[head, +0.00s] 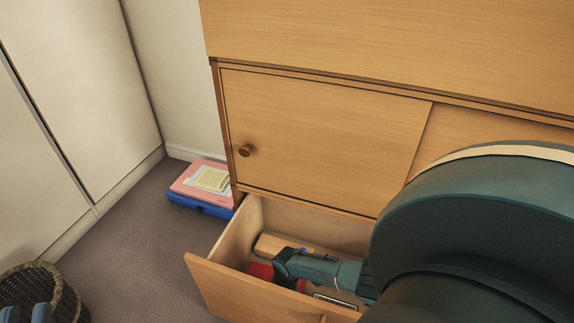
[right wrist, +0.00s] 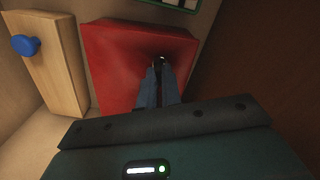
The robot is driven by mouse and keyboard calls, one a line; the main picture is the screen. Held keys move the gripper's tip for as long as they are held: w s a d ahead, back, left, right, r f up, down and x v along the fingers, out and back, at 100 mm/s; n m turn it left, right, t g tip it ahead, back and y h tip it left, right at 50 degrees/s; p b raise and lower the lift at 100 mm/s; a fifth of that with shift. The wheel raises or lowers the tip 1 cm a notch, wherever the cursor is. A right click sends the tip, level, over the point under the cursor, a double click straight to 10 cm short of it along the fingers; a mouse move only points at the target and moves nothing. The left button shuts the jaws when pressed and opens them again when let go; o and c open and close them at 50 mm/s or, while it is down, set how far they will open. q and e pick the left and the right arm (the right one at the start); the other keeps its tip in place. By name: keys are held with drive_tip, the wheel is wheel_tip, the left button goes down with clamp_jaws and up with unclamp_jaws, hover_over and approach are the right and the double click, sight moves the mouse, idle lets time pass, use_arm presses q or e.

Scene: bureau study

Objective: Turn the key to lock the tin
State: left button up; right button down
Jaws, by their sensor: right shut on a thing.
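The red tin (right wrist: 118,60) lies in the open drawer (head: 222,288), and part of it shows in the head view (head: 260,271). My right arm reaches into the drawer from the right. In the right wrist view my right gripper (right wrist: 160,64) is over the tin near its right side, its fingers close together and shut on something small. The key is mostly hidden between the fingertips, so I cannot tell how it is turned.
A wooden box (right wrist: 50,75) with a blue knob lies beside the tin. A green-edged item (right wrist: 184,4) is at the tin's other side. The drawer walls are close around. A wicker basket (head: 68,296) and a pink and blue stack (head: 190,192) stand on the floor.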

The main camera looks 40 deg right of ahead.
drive_tip(key=shift+s+f+m, duration=0.2)
drive_tip(key=shift+s+m, duration=0.05)
drive_tip(key=shift+m, duration=0.25)
drive_tip(key=m+p, duration=0.1)
drive_tip(key=m, duration=0.2)
drive_tip(key=shift+m, duration=0.3)
drive_tip(key=c, duration=1.8)
unclamp_jaws()
drive_tip(key=shift+o, duration=1)
drive_tip(key=shift+w+r, duration=0.1)
drive_tip(key=shift+w, duration=0.05)
drive_tip(key=o, duration=0.6)
drive_tip(key=shift+c, duration=0.2)
